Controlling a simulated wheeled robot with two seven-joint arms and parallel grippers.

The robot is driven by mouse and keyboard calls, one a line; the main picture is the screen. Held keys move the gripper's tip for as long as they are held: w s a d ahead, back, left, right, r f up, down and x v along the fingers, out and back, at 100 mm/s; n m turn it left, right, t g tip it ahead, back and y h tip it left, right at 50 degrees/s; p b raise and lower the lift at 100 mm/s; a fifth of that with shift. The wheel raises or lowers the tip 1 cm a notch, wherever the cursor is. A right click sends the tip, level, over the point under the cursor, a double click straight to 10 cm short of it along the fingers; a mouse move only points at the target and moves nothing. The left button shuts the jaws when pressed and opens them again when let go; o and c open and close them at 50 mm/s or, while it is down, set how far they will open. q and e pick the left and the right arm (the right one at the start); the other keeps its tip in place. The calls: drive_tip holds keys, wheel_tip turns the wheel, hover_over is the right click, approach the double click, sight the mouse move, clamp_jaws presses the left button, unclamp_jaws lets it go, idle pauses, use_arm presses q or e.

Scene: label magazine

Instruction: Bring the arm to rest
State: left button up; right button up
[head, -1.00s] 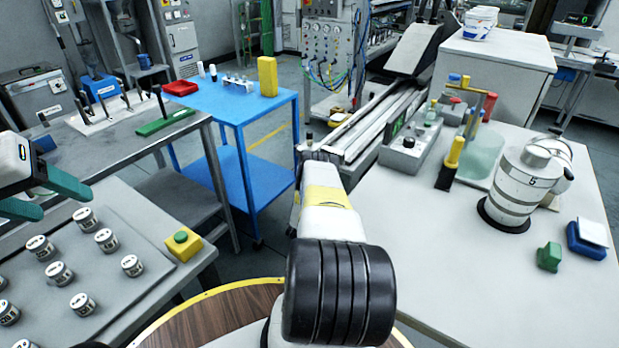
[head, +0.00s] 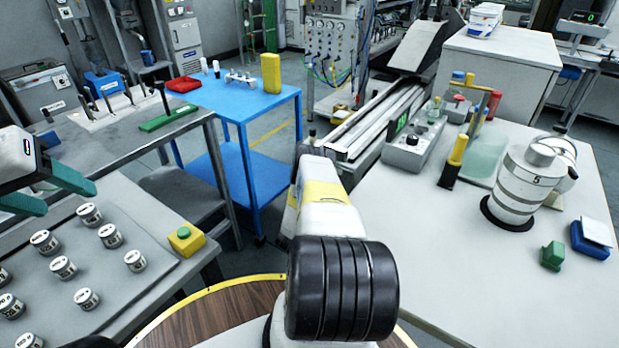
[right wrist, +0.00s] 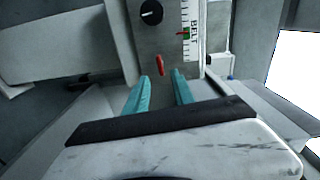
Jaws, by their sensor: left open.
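My left gripper (head: 70,200) comes in at the left edge of the head view, with teal fingers apart and nothing between them. It is over the grey bench with labelled cans (head: 62,267), and only its front part shows. My right arm (head: 326,205), white with a yellow band and a black ribbed joint, reaches forward in the middle of the head view; its gripper cannot be made out there. In the right wrist view my right gripper (right wrist: 161,76) has two teal fingers apart and empty, facing a grey panel (right wrist: 165,30) with a black knob and a red lever.
A blue cart (head: 240,105) holds a yellow block and a red tray. The right white table (head: 430,250) bears a striped canister (head: 520,185), a green block (head: 552,256) and a control box (head: 410,150). A yellow button box (head: 186,240) sits on the left bench's corner.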

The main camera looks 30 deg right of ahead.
drive_tip(key=shift+s+a, duration=0.3)
drive_tip(key=shift+a, duration=0.3)
